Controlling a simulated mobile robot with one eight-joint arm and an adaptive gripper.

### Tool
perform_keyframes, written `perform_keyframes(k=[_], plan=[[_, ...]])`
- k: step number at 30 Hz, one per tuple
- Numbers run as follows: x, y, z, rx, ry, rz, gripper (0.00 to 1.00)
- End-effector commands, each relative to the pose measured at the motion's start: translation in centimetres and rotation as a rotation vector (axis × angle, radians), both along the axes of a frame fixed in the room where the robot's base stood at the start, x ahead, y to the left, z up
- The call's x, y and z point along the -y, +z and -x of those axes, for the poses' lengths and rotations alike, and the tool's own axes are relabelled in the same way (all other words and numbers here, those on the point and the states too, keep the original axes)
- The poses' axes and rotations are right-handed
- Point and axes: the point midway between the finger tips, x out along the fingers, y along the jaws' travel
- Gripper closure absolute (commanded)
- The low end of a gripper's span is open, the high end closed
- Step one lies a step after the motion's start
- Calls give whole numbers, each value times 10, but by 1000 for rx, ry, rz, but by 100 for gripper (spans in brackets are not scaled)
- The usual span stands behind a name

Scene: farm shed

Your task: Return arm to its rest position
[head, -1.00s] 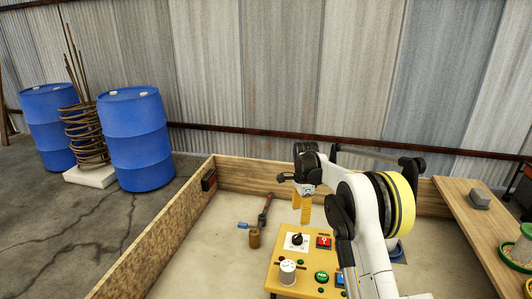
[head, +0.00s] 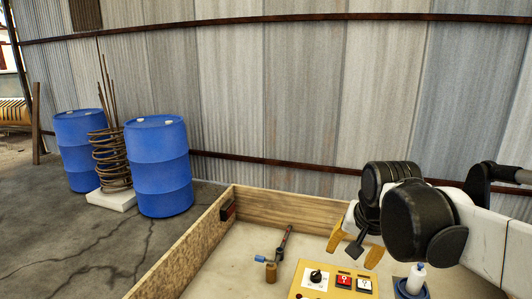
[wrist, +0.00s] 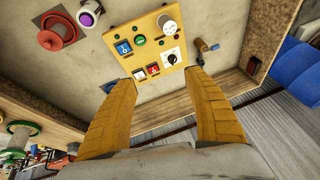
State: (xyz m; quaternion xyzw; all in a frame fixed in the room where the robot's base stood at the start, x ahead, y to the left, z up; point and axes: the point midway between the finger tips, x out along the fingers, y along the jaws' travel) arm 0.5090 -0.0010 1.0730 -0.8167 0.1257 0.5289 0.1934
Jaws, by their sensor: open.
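My gripper (head: 354,250) is at the right of the head view, raised above the far part of the wooden-walled bench. Its two yellow fingers are spread apart with nothing between them. In the wrist view the open fingers (wrist: 163,105) frame the lower edge of a yellow control panel (wrist: 150,46), apart from it. The panel also shows at the bottom of the head view (head: 306,279), partly cut off by the frame, with a black knob and red and white switches. My arm's links fill the right side of the head view and hide part of the bench.
A wooden wall (head: 285,209) edges the bench. Blue barrels (head: 159,165) and a wire coil (head: 111,158) stand on the floor at left.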

Motion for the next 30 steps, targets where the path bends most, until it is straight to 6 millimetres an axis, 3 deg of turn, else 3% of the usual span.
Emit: perform_keyframes(k=[1, 6, 12, 18, 30], plan=[[0, -1, 21, 20, 42, 19, 39], [0, -13, 78, 92, 191, 96, 39], [-1, -38, 128, 161, 333, 183, 39], [-1, -53, 147, 193, 399, 228, 39], [-1, -54, 149, 196, 406, 232, 39]])
